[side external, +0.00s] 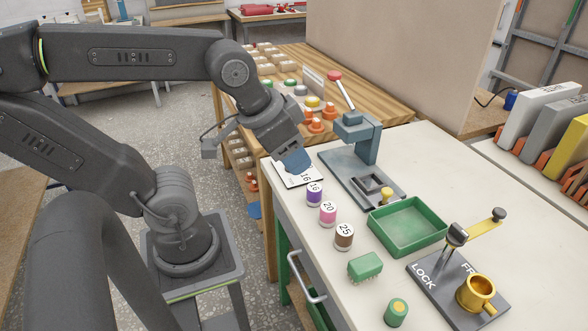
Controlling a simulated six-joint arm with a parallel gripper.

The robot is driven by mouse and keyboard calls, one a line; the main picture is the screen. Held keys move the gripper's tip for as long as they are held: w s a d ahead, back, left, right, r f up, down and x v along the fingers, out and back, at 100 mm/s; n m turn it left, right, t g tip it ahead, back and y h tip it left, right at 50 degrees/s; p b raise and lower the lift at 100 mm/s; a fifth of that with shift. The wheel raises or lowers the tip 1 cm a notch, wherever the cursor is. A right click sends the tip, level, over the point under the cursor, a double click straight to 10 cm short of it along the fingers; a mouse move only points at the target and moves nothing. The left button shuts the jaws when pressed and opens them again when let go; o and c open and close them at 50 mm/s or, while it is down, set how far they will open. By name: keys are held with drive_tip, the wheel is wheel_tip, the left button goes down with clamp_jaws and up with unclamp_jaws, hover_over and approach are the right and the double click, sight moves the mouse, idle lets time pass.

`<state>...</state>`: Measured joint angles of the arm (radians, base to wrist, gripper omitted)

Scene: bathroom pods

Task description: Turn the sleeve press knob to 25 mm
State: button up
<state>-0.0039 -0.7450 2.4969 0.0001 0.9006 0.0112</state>
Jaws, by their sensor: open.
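The blue-grey sleeve press (361,150) stands on the white bench, with a red-tipped lever (342,92) raised at its upper left. A white plate (294,181) with a printed 16 lies at the bench's left edge beside the press. My gripper (297,163) points down over this plate and hides much of it. Its jaws are open. A blue part shows at the gripper's end; I cannot tell whether it is the knob or a finger. The knob's pointer and the 25 mm mark are not visible. A small yellow post (386,194) stands on the press base.
Sleeves marked 16 (314,194), 20 (327,213) and 25 (344,236) stand along the bench's left edge. A green tray (407,227), green block (365,265) and lock fixture (458,279) with a gold cup (476,294) are nearer. A wooden bench (378,97) with small parts lies behind.

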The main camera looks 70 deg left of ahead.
drive_tip(key=w+a+m+g, duration=0.1)
drive_tip(key=w+a, duration=0.1)
drive_tip(key=a, duration=0.1)
drive_tip(key=w+a+f+m+g, duration=0.1)
drive_tip(key=w+a+m, duration=0.1)
drive_tip(key=w+a, duration=0.1)
drive_tip(key=w+a+m+g+y, duration=0.1)
drive_tip(key=w+a+m, duration=0.1)
drive_tip(key=w+a, duration=0.1)
drive_tip(key=shift+w+a+f, duration=0.15)
drive_tip(key=shift+a+f, duration=0.05)
drive_tip(key=shift+a, duration=0.5)
drive_tip(key=shift+c, duration=0.5)
drive_tip(key=w+a+f+m+g+h, duration=0.1)
drive_tip(key=a+f+m, duration=0.3)
drive_tip(key=a, duration=0.4)
drive_tip(key=w+a+f+m+g, duration=0.2)
drive_tip(key=a+f+m, duration=0.15)
drive_tip(key=a, duration=0.55)
drive_tip(key=shift+n, duration=0.25)
drive_tip(key=f, duration=1.3)
drive_tip(key=shift+s+d+f, duration=0.15)
drive_tip(key=shift+d+f, duration=0.15)
drive_tip(key=shift+c, duration=0.2)
clamp_jaws()
